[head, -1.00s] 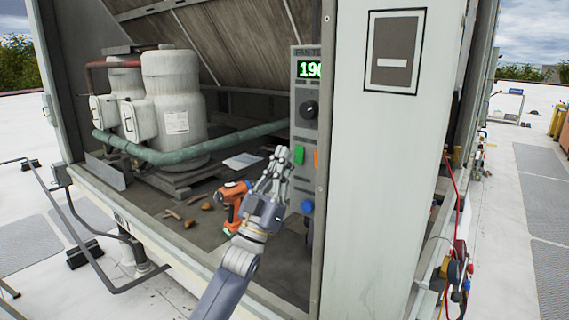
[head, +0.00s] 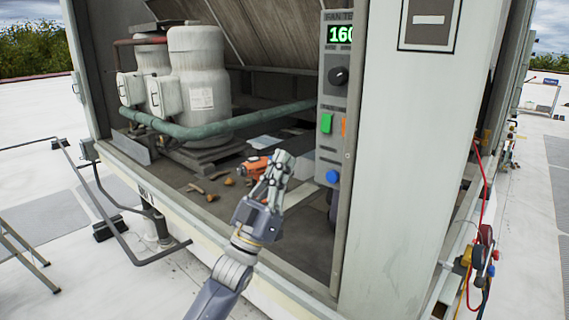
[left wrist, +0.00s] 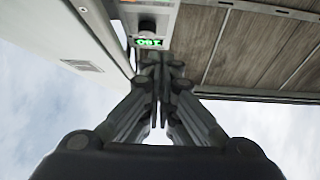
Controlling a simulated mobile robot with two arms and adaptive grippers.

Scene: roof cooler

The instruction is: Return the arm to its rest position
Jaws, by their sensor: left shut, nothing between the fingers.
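My left gripper (head: 274,178) is in front of the open cooler housing (head: 200,212), left of the control panel (head: 335,95). Its fingers are together with nothing between them and touch nothing that I can see. The left wrist view also shows the left gripper (left wrist: 160,75) with its fingers closed, below the panel's green display (left wrist: 149,43). In the head view the display (head: 341,34) reads 160. The panel has a black knob, a green button, an orange switch and a blue button. My right gripper is not in view.
An orange drill (head: 256,167) lies on the housing floor, partly hidden behind my gripper. Two white tanks (head: 198,85) and a green pipe (head: 225,125) stand inside at left. A gauge set (head: 483,255) with hoses hangs at right. Open roof lies at left.

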